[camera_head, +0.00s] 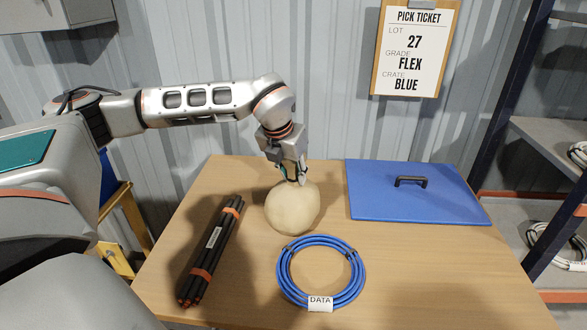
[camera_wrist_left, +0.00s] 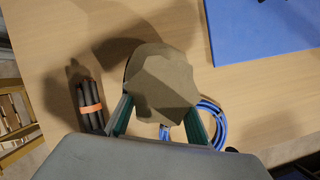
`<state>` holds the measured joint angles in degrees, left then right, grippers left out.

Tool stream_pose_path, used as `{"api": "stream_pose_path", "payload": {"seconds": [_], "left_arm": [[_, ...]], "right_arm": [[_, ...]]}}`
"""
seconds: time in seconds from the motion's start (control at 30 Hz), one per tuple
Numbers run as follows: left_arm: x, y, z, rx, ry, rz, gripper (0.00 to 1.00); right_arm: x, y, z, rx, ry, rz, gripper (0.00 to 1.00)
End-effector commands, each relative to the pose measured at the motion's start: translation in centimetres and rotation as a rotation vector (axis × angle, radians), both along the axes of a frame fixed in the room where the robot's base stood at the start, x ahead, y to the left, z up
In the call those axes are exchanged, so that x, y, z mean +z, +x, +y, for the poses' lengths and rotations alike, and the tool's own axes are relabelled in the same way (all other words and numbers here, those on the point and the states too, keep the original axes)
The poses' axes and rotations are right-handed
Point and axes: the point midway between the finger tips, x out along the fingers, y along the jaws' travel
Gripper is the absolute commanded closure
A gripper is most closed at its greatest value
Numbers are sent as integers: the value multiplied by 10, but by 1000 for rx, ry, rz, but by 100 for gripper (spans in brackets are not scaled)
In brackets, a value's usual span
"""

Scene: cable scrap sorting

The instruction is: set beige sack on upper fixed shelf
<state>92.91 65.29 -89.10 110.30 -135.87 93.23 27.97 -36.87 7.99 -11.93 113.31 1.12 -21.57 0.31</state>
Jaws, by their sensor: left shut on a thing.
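The beige sack (camera_head: 292,210) is a rounded lump at the middle of the wooden table in the head view. My left gripper (camera_head: 296,180) points down onto its top and is shut on it. In the left wrist view the sack (camera_wrist_left: 162,85) sits between the two fingers of the left gripper (camera_wrist_left: 160,120). I cannot tell whether the sack touches the table or hangs just above it. A grey shelf (camera_head: 550,142) stands at the right edge of the head view, with another level below it. My right gripper is not in view.
A bundle of black cables (camera_head: 212,250) lies left of the sack. A blue coil tagged DATA (camera_head: 321,272) lies just in front. A blue lid with a handle (camera_head: 415,205) covers the table's back right. A dark shelf post (camera_head: 510,85) rises at right. A pick ticket (camera_head: 415,50) hangs behind.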

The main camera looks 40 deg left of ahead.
Motion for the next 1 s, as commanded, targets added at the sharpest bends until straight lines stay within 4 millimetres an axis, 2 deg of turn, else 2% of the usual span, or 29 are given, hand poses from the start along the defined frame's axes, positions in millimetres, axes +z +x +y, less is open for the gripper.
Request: {"api": "stream_pose_path", "payload": {"seconds": [0.27, 0.3, 0.37, 0.77, 0.87, 1.0], "left_arm": [[2, 2, 0, -1, -1, -7, 100], [-1, 0, 0, 0, 0, -1, 69], [-1, 0, 0, 0, 0, -1, 55], [3, 0, 0, 0, 0, -1, 55], [14, -4, -1, 1, -1, -3, 55], [38, -13, -2, 1, -1, -5, 55]], "right_arm": [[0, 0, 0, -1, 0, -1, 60], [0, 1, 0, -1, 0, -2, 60], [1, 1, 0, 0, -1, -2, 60], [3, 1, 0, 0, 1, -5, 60], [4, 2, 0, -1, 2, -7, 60], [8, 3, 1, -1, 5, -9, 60]]}}
